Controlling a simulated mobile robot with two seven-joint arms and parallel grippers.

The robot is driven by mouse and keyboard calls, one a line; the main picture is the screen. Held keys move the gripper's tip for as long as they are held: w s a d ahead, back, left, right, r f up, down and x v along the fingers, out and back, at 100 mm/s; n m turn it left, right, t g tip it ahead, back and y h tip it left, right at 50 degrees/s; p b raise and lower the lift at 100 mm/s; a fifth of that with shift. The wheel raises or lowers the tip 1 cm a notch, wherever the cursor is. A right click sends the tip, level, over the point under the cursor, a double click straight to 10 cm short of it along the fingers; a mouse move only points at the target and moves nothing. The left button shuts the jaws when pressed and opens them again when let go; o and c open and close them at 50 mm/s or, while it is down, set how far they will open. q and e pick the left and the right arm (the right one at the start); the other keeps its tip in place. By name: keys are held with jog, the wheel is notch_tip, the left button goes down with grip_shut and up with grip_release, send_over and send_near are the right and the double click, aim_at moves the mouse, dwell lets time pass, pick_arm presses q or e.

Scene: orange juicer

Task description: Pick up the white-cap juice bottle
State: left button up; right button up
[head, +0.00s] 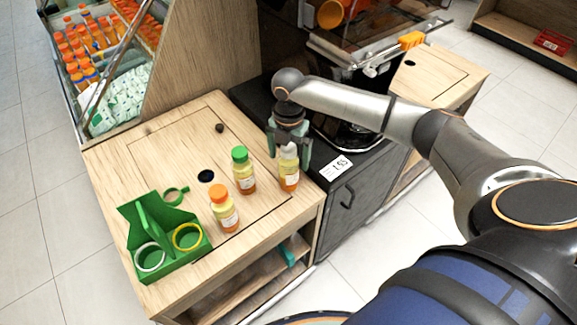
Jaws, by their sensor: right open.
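The white-cap juice bottle (289,181) stands upright near the right edge of the wooden counter. Its body is yellow-orange with a label, and its pale cap is partly covered by my gripper. My right gripper (289,154) points down over this bottle. It is open, with a finger on either side of the cap and neck; I cannot tell whether they touch it. My left gripper is not in view.
A green-cap bottle (244,172) stands close to the left, and an orange-cap bottle (224,209) is nearer the front. A green carrier (165,240) with rings sits at the counter's left. The black juicer stand and price tag (336,167) are to the right.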

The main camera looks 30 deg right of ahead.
jog(key=shift+f, duration=0.1)
grip_shut()
dwell(0.8)
